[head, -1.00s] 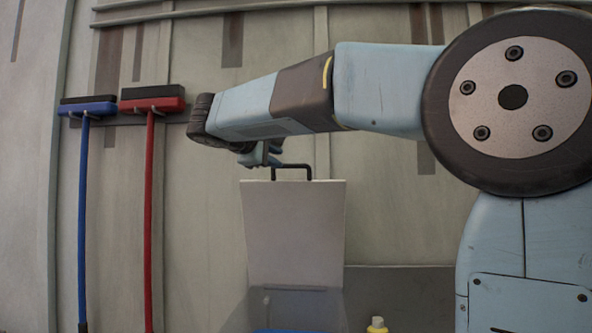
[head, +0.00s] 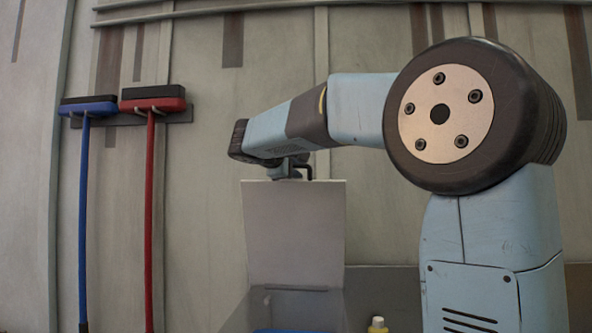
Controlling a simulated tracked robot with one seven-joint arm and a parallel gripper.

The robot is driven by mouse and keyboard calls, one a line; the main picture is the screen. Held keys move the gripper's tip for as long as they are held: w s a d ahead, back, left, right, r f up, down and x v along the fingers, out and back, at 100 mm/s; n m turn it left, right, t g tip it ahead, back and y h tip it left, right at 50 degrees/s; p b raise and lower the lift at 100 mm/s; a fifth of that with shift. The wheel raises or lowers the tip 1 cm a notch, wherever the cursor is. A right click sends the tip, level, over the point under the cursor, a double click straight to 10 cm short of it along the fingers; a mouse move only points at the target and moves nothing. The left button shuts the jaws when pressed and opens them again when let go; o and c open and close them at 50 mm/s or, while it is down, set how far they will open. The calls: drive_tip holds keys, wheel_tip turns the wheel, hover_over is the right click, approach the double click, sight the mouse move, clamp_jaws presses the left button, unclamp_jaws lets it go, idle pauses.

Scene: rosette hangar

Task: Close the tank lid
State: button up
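The tank lid (head: 293,230) is a pale grey panel standing upright, open, above the tank (head: 300,302). A black bar handle (head: 309,172) is on its top edge. The tank shows only in part at the bottom of the picture, grey and see-through, with something blue inside. My gripper (head: 288,172) is at the lid's top edge, over the left part of the handle. The fingers are small and partly hidden, so I cannot tell whether they are open or touch the handle.
A blue broom (head: 84,200) and a red broom (head: 149,200) hang on the wall to the left. The wall is behind the lid.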

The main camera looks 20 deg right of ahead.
clamp_jaws()
